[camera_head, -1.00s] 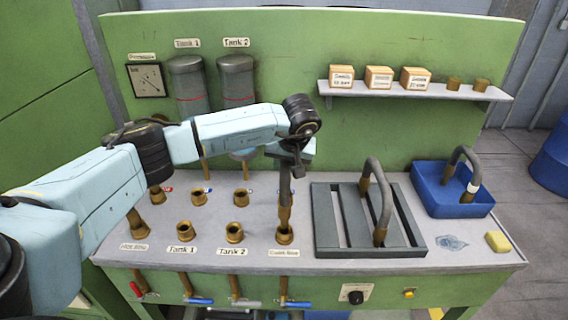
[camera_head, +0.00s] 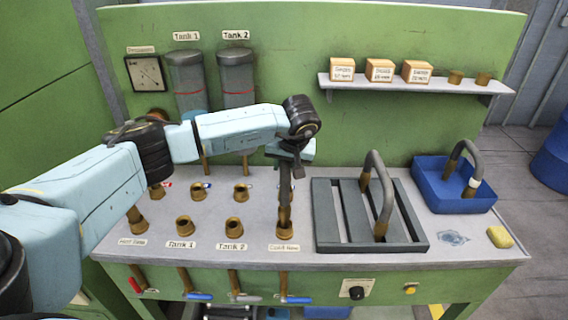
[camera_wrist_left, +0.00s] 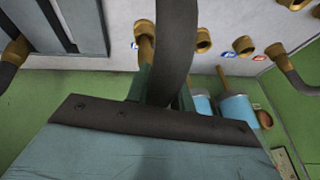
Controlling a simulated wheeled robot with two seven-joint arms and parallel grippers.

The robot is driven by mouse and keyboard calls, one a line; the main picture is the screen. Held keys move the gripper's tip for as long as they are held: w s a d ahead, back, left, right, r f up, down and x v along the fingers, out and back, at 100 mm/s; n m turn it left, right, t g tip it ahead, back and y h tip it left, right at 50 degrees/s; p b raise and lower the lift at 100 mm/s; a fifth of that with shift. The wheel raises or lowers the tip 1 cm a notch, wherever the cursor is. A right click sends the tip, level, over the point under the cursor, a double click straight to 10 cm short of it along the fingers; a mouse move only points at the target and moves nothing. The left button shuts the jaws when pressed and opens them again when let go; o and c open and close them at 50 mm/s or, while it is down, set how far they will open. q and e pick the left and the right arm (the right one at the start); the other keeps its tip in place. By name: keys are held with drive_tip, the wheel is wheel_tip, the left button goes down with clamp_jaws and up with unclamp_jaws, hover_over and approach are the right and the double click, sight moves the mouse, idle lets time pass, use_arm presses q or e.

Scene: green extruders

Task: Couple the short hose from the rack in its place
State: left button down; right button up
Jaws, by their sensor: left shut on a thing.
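My left gripper (camera_head: 287,158) is shut on a grey curved hose (camera_head: 285,185), which also fills the middle of the left wrist view (camera_wrist_left: 175,45). The gripper is above the right end of the port rows. The hose's near brass end is upright at the front right brass port (camera_head: 284,231), above the rinse label; I cannot tell whether it is fully seated. Its far end is hidden behind the gripper in the head view. A second grey hose (camera_head: 385,185) stands arched on the dark slatted rack (camera_head: 325,215). My right gripper is not in view.
Open brass ports (camera_head: 234,226) stand left of the held hose. A blue tray (camera_head: 430,190) at the right holds a hose (camera_head: 474,155) with a white band. A yellow sponge (camera_head: 500,237) lies at the front right. A shelf (camera_head: 415,88) with small boxes is on the back panel.

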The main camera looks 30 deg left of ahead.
use_arm(q)
drive_tip(key=shift+f+b, duration=0.55)
drive_tip(key=shift+f, duration=0.3)
drive_tip(key=c, duration=1.1)
unclamp_jaws()
